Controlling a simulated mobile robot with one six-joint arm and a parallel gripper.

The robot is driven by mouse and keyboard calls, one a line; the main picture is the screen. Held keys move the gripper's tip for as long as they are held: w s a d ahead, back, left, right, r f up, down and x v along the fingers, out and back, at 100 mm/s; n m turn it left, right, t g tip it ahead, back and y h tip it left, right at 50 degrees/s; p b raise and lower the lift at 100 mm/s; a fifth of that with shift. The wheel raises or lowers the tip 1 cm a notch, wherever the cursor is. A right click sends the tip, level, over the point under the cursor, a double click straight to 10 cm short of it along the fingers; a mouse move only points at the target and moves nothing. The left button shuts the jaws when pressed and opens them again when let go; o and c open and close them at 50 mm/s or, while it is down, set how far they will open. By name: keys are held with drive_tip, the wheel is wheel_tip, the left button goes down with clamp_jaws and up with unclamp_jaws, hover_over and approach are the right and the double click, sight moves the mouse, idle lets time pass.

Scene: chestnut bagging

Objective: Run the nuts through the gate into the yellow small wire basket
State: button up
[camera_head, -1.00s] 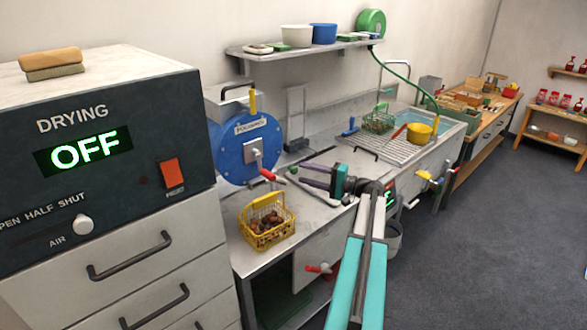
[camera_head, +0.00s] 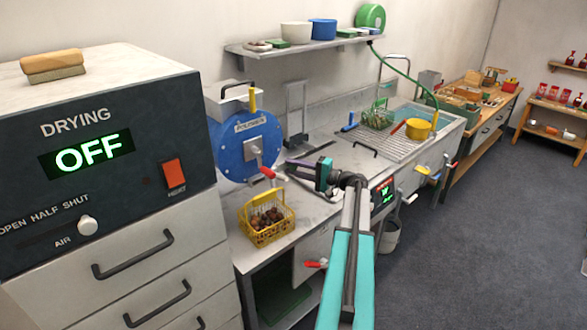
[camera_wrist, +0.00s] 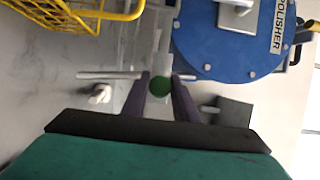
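The yellow wire basket (camera_head: 266,235) stands on the counter in front of the blue polisher (camera_head: 245,145). Brown nuts (camera_head: 266,217) lie in it. Its yellow wires also show at the top left of the wrist view (camera_wrist: 75,14). My gripper (camera_head: 288,169) is right of the basket, apart from it, low over the counter. In the wrist view its two dark fingers (camera_wrist: 161,80) are spread, with a green round thing (camera_wrist: 159,88) showing between them; I cannot tell whether they touch it. The polisher has a red-handled lever (camera_head: 270,173) at its front. I cannot make out which part is the gate.
The drying cabinet (camera_head: 110,220) fills the left side and reads OFF. A grey metal upright (camera_head: 297,110) stands right of the polisher. Open floor lies at the right.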

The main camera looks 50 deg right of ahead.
sight(280, 168)
clamp_jaws()
drive_tip(key=shift+a+f+b, duration=0.15)
drive_tip(key=shift+a+b, duration=0.85)
drive_tip(key=shift+a, duration=0.1)
drive_tip(key=shift+w+a+b, duration=0.1)
drive_tip(key=shift+a+b, duration=0.25)
drive_tip(key=shift+a, duration=0.05)
drive_tip(key=o, duration=0.8)
unclamp_jaws()
drive_tip(key=shift+d, duration=0.1)
